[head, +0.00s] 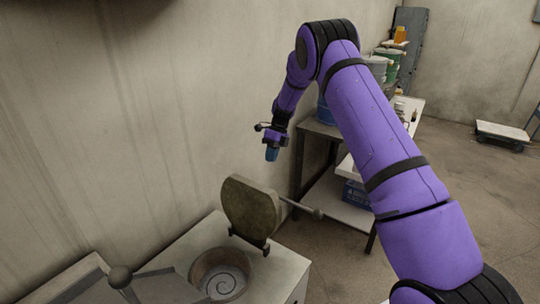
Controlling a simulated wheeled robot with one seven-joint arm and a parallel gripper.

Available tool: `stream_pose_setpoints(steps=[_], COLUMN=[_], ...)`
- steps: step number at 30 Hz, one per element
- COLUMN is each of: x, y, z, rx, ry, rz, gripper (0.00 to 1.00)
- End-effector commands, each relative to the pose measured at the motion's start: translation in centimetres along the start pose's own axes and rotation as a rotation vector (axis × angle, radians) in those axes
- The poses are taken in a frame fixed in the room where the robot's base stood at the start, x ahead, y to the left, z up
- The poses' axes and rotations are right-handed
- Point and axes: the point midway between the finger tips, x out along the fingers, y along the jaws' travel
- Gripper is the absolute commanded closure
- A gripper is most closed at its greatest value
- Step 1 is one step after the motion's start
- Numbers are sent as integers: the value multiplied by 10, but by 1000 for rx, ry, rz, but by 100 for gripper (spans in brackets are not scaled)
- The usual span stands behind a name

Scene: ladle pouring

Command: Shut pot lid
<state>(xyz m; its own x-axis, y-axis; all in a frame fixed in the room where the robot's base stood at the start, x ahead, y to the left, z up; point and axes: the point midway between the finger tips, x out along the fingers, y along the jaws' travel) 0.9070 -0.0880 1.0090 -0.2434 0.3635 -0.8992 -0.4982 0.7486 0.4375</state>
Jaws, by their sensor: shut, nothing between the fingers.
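The pot (221,275) is sunk in the top of a pale cabinet at the bottom of the head view, with a spiral pattern showing inside it. Its lid (251,209) stands upright on a hinge at the pot's far right edge, so the pot is open. A rod-like handle (300,207) with a dark knob sticks out from the lid to the right. My gripper (271,154) hangs pointing down above and behind the lid, apart from it. It is shut and empty.
A side table (318,128) with several containers and a blue box (354,193) on its lower shelf stands behind. A low trolley (503,131) is at the far right. A wall runs close along the left. Dark bars with a round knob (120,276) lie left of the pot.

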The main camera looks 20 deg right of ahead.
Motion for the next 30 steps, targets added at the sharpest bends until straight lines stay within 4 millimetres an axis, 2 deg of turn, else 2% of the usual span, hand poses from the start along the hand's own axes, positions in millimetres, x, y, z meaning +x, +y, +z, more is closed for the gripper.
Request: stream_pose_setpoints(steps=[3,11,15,18,30], x=[24,71,74,76,79], y=[0,0,22,31,39], z=[0,0,0,0,0], rx=[0,-1,-3,-2,-2], ry=[2,2,0,-1,0], rz=[3,2,0,0,-1], gripper=[100,100,100,100,100])
